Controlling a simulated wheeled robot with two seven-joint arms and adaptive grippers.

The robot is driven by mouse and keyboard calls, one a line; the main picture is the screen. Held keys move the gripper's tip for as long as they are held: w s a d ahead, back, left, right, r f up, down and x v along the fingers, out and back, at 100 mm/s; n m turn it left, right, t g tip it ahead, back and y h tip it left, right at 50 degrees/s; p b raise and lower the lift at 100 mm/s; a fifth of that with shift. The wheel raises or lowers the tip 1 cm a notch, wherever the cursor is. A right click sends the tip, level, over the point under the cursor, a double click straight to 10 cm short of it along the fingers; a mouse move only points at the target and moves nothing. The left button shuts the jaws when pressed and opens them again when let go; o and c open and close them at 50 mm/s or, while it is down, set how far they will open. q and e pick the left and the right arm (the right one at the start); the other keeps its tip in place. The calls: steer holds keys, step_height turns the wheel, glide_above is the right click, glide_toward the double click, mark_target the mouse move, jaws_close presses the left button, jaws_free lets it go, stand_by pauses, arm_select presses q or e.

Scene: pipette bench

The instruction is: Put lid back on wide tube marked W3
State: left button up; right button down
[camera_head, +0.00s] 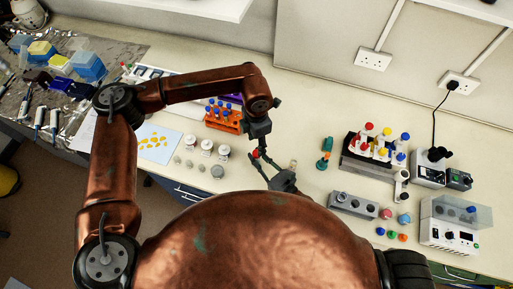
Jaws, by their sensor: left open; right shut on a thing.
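My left gripper (257,143) hangs from the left arm over the middle of the bench, with its fingers open. A small red thing, which looks like a lid (255,153), shows at its fingertips; I cannot tell whether they touch. My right gripper (284,178) is just below and to the right, partly hidden by my copper arm. It is shut, apparently on a small pale tube (293,163) with a tan top. No marking W3 is readable. Loose blue (380,231), green (392,235) and orange (403,237) caps lie at the right front.
An orange rack (223,119) of blue-capped tubes stands behind the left gripper. A dark rack (368,168) with red, yellow and blue caps stands right of centre. A grey block (353,207) and a boxed device (455,220) are at right. White jars (206,146) stand left.

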arm_select(q)
step_height(320, 180, up, 6)
steer(key=shift+f, duration=0.15)
arm_select(e)
steer(key=c, duration=1.7)
jaws_free()
steer(key=v, duration=1.2)
